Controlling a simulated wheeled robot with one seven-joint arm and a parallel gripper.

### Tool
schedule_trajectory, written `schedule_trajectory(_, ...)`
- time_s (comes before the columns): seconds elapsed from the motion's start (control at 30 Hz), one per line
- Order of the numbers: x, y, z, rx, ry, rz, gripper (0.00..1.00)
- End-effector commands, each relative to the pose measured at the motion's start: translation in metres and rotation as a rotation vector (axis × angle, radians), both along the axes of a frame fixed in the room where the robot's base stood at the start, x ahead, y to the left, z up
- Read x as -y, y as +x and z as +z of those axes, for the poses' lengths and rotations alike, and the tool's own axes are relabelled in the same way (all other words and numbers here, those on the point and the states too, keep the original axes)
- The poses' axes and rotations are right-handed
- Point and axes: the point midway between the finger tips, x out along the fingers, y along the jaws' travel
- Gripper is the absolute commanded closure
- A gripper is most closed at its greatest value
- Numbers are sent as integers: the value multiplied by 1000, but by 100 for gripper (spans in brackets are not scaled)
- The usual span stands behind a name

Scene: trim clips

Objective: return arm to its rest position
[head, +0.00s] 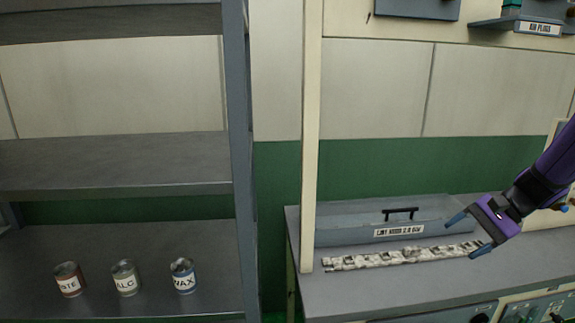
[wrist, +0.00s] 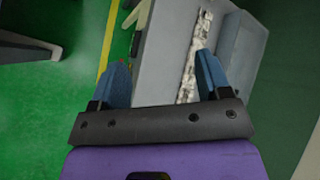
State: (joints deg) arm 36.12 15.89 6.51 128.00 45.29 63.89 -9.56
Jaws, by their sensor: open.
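My gripper (head: 468,234) is at the right of the head view, at the end of my purple and black arm. Its blue fingers are spread apart with nothing between them. In the wrist view my gripper (wrist: 165,80) also shows open and empty, above the grey bench top. A long strip of pale, lumpy pieces (head: 385,258) lies on the bench, close to the fingers in the head view. It also shows in the wrist view (wrist: 190,72), partly behind the right finger. I cannot tell the exact gap between the fingers and the strip.
A grey bench (head: 350,300) carries a long grey box (head: 345,237) with a black handle, behind the strip. An upright post (head: 311,140) stands at its left. Shelves at the left hold three labelled cans (head: 124,279). Green floor (wrist: 45,120) is open beside the bench.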

Motion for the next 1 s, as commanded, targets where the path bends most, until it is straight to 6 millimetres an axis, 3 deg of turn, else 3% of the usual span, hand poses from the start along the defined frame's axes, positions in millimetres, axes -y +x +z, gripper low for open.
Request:
schedule_trajectory(0.2,-38,-30,44,69,-189,165,29)
schedule_trajectory(0.5,-74,-79,92,191,-437,354,29)
schedule_trajectory(1.0,-104,-168,148,480,-813,586,29)
